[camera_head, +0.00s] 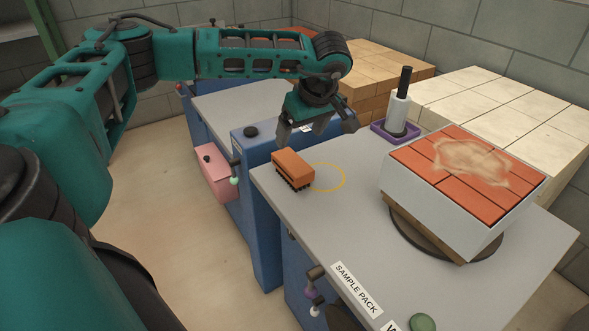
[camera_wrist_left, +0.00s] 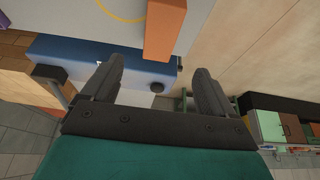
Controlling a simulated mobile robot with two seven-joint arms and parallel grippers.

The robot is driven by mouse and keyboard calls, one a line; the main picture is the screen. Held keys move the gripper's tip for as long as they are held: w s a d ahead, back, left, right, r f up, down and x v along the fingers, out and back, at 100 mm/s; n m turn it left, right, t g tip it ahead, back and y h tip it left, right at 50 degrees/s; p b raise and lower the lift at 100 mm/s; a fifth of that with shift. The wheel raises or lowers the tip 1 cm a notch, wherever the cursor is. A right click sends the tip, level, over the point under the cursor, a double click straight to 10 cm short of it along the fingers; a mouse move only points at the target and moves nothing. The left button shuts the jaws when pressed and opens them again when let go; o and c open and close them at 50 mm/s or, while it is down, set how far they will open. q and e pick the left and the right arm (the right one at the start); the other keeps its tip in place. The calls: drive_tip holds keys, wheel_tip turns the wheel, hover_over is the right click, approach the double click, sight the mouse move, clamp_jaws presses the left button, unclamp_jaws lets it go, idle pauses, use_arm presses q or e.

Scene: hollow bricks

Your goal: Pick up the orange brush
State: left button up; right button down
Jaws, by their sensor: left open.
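The orange brush (camera_head: 293,169) is a block with dark bristles underneath. It sits bristles down on the grey tabletop (camera_head: 330,225), near its left edge and beside a yellow ring outline. In the left wrist view the brush (camera_wrist_left: 164,28) shows at the top, beyond the fingertips and cut off by the frame edge. My left gripper (camera_head: 318,135) is open and empty, above and slightly behind the brush, apart from it. Its two spread fingers also show in the left wrist view (camera_wrist_left: 160,80). My right gripper is not in view.
A white box with orange tiles (camera_head: 465,165) stands on a round turntable at the right. A purple tray (camera_head: 394,132) holds a white and black bottle-like tool. Pale and tan brick stacks (camera_head: 505,105) stand behind. A green disc (camera_head: 422,322) lies at the front.

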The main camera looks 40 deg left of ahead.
sight(292, 161)
use_arm(q)
drive_tip(key=x, duration=0.6)
drive_tip(key=shift+f+b, duration=0.2)
drive_tip(key=shift+b, duration=0.15)
drive_tip(key=shift+d+b+x, duration=0.15)
drive_tip(key=shift+b+x, duration=0.1)
drive_tip(key=shift+x, duration=1.05)
drive_tip(key=shift+d+b+x, duration=0.15)
drive_tip(key=shift+b+x, duration=0.1)
drive_tip(key=shift+x, duration=1)
drive_tip(key=shift+f, duration=0.35)
drive_tip(key=shift+c, duration=0.4)
drive_tip(key=c, duration=1)
drive_tip(key=shift+r, duration=0.25)
drive_tip(key=shift+c, duration=0.2)
wheel_tip(292, 161, up, 20)
drive_tip(key=p, duration=0.3)
